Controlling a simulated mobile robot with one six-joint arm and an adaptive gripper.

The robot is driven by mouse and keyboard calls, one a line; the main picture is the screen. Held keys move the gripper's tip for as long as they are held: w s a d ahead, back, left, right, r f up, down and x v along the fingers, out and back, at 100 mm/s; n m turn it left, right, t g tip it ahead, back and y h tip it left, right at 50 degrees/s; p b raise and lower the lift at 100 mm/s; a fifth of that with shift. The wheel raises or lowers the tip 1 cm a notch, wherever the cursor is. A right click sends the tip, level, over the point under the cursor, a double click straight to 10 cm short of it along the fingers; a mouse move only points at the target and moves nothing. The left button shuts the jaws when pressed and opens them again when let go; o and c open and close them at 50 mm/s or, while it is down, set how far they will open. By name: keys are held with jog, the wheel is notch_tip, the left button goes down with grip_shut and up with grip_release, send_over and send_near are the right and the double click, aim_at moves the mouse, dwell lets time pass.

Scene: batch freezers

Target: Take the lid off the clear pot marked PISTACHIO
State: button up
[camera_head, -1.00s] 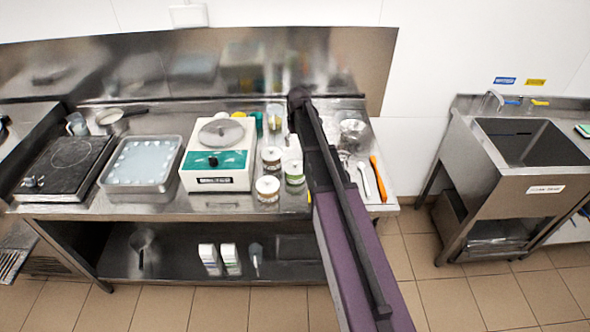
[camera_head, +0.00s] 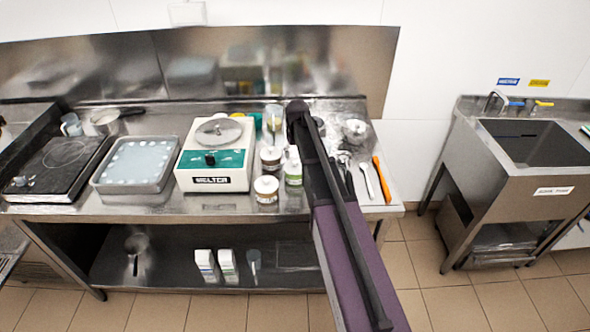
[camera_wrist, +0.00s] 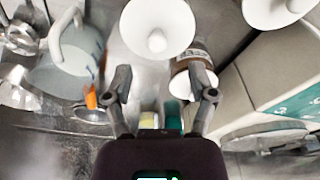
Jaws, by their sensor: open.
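Three small clear pots with white lids stand right of the melter in the head view: a front one (camera_head: 266,189), a back one (camera_head: 271,158) with brown contents, and a right one (camera_head: 293,171) with greenish contents, partly beside my arm. I cannot read PISTACHIO on any of them. In the wrist view, a white knobbed lid (camera_wrist: 158,28) lies just beyond my fingertips, and another white lid (camera_wrist: 270,8) is at the top right. A brown-filled pot (camera_wrist: 190,75) is by the right finger. My gripper (camera_wrist: 160,85) is open, with nothing held between its fingers.
The melter (camera_head: 214,158) stands left of the pots. A clear jug (camera_head: 273,117) is behind them. A metal bowl (camera_head: 355,130), white spatula (camera_head: 367,180) and orange spatula (camera_head: 381,178) lie to the right. A tray (camera_head: 136,164) and hot plate (camera_head: 57,165) are farther left.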

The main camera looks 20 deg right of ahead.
aim_at(295, 161)
dwell(0.4)
notch_tip(295, 161, down, 3)
jog(key=b, duration=0.3)
jog(key=shift+d+f, duration=0.1)
jog(key=shift+f, duration=0.05)
jog(key=shift+w+f+b, duration=0.15)
jog(key=shift+f+b, duration=0.85)
jog(key=shift+b, duration=0.1)
jog(key=c, duration=0.9)
